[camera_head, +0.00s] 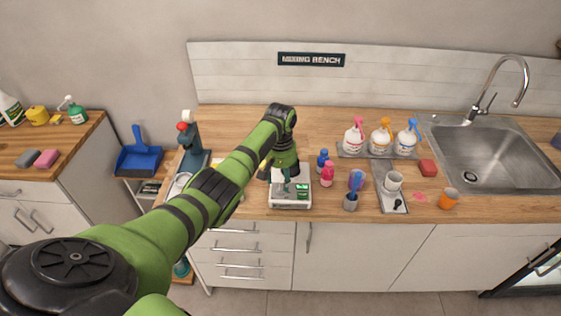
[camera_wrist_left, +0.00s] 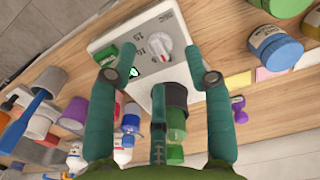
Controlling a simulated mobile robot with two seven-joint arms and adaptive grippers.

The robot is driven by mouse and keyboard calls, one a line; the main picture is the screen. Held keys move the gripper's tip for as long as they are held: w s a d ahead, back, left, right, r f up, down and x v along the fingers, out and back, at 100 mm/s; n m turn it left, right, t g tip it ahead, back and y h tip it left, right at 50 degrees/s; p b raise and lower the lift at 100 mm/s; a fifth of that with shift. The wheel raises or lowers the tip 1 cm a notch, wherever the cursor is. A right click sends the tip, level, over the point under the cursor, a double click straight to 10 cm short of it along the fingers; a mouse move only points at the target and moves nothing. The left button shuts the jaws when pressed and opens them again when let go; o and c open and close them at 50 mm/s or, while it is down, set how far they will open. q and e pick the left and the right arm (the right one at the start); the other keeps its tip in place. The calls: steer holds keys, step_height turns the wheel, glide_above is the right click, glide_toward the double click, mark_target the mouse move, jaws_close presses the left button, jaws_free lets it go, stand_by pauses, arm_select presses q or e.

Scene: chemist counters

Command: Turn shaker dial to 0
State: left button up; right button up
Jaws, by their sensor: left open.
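The shaker (camera_head: 291,203) is a small white box near the counter's front edge. In the left wrist view the shaker (camera_wrist_left: 135,31) shows a white dial knob (camera_wrist_left: 159,46) with a red mark, and printed numbers including 10 and 15. I cannot tell which number the dial points to. My left gripper (camera_head: 284,186) hangs over the shaker, pointing down. In the wrist view my left gripper (camera_wrist_left: 150,62) is open, its teal fingers spread on either side of the dial and apart from it. A dark-topped green container (camera_wrist_left: 175,112) shows between the fingers. My right gripper is not in view.
Several spray bottles (camera_head: 381,142) stand farther back. A sink (camera_head: 482,165) is at the right. Bare wooden counter (camera_head: 330,122) lies behind the shaker.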

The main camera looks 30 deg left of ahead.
mark_target(281, 187)
arm_select(q)
step_height(281, 187, up, 8)
steer(key=shift+r, duration=0.2)
steer(key=shift+f, duration=0.1)
stand_by(0.4)
